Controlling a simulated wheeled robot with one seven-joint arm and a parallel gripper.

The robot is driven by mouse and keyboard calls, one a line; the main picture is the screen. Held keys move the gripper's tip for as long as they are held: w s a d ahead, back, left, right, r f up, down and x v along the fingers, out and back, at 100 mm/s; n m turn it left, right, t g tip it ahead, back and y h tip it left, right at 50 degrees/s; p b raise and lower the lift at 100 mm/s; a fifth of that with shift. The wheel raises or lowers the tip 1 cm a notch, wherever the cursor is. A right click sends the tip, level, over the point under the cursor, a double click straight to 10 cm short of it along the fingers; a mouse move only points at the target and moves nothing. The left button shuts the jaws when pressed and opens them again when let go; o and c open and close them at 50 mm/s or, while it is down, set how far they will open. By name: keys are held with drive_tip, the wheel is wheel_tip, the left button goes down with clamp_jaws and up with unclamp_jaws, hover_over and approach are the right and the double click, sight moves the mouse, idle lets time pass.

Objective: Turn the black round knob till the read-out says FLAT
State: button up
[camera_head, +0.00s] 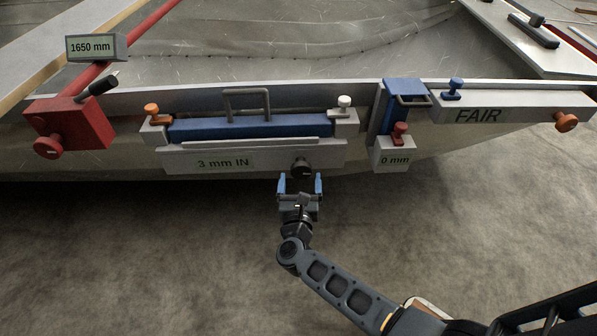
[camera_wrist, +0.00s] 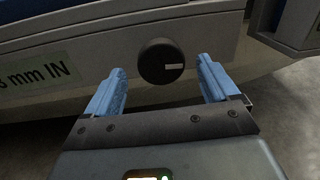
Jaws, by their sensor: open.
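The black round knob (camera_head: 301,166) sits at the lower right of a grey clamp bar (camera_head: 262,158) on the hull's edge. In the wrist view the knob (camera_wrist: 161,62) shows a pale mark pointing right. The read-out (camera_head: 223,163) on the same bar says 3 mm IN; its right part also shows in the wrist view (camera_wrist: 40,82). My gripper (camera_head: 300,184) is open just below the knob in the head view. In the wrist view its blue fingers (camera_wrist: 161,82) stand apart on either side of the knob, with gaps showing.
A red block (camera_head: 72,125) with a 1650 mm display stands at the left. A blue clamp (camera_head: 397,115) with a 0 mm read-out is right of the knob. Further right is a bar (camera_head: 510,108) marked FAIR. The floor (camera_head: 150,260) below is clear.

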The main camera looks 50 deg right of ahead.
sight(301, 173)
drive_tip(key=shift+b+x, duration=0.3)
drive_tip(key=shift+x, duration=1.85)
drive_tip(key=c, duration=1)
drive_tip(key=shift+n, duration=0.4)
